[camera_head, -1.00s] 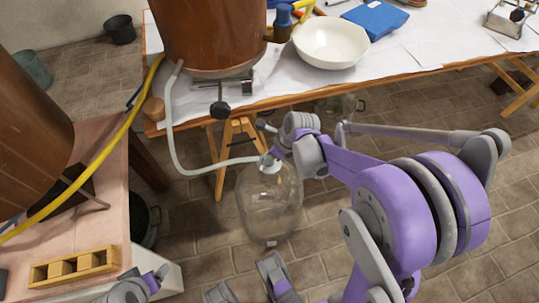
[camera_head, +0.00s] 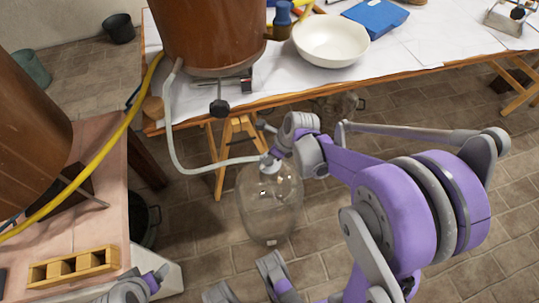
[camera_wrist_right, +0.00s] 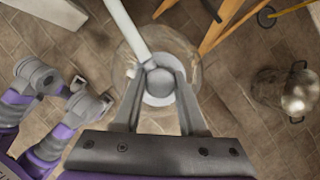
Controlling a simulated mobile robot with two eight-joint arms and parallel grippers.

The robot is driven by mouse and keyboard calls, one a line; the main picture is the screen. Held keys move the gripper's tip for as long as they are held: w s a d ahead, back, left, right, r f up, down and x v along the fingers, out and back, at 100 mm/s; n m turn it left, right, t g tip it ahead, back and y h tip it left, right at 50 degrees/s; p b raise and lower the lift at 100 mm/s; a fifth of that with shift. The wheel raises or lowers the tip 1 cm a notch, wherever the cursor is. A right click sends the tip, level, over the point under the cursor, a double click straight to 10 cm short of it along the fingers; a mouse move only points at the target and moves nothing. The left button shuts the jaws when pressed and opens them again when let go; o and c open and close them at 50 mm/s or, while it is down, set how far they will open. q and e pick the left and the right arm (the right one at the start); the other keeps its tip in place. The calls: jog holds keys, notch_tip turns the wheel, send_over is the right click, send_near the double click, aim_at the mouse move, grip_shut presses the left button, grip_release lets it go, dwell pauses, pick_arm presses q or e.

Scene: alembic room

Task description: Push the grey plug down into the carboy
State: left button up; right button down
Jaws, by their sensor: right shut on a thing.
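The clear glass carboy (camera_head: 268,212) stands upright on the tiled floor, below the front edge of the white-covered table. The grey plug (camera_wrist_right: 160,82) is at its mouth, with a pale hose (camera_head: 205,166) running to it from the left. My right gripper (camera_head: 270,160) is shut on the plug from above, its two fingers on either side in the right wrist view (camera_wrist_right: 159,90). The fingers hide part of the plug and neck, so I cannot tell how deep it sits. Part of my left arm shows at the lower left, with what may be its gripper (camera_head: 150,283); its jaws are unclear.
A brown vessel (camera_head: 208,35) and a white bowl (camera_head: 330,41) stand on the table (camera_head: 400,60). Wooden trestle legs (camera_head: 229,160) are behind the carboy. A pink-topped bench (camera_head: 105,205) with a wooden rack (camera_head: 73,268) is at left.

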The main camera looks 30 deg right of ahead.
jog(key=shift+f+b, duration=0.7)
jog(key=shift+f, duration=0.15)
dwell(1.7)
jog(key=shift+c, duration=1.9)
grip_release()
jog(key=shift+r, duration=0.15)
jog(key=shift+r+p, duration=2.35)
jog(key=shift+r, duration=1.05)
